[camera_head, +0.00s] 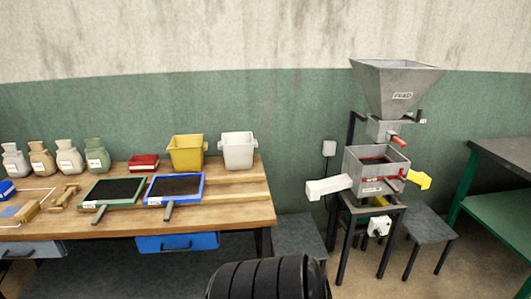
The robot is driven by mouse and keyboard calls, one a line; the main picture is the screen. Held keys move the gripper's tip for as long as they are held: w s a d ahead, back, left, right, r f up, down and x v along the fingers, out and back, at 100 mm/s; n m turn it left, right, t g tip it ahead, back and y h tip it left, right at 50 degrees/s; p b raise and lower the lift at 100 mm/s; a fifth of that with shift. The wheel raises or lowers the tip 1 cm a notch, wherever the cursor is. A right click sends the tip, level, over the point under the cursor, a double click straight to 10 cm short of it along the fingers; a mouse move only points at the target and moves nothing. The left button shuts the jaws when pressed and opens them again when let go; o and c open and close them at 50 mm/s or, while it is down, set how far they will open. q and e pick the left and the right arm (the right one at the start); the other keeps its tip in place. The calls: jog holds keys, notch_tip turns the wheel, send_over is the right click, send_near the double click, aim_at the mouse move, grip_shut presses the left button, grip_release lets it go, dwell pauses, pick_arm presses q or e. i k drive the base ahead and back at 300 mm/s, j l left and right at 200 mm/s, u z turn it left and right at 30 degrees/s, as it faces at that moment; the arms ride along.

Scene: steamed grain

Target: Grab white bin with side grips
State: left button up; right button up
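The white bin (237,152) stands upright at the back right corner of the wooden table (245,208). Its mouth faces up, and small grips show at its sides near the rim. A yellow bin (186,155) of similar shape stands just to its left, with a small gap between them. Neither of my grippers is in view.
A blue-framed tray (174,204) and a green-framed tray (111,207) lie in front of the bins. A red box (143,163) and several sacks (97,156) stand to the left. A hopper machine (396,85) stands right of the table, with white (328,187) and yellow (419,180) parts jutting out.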

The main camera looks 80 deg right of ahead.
aim_at(237, 147)
jog(key=z, duration=2.55)
jog(key=i+l, duration=0.8)
jog(key=l, duration=0.15)
jog(key=u, duration=0.05)
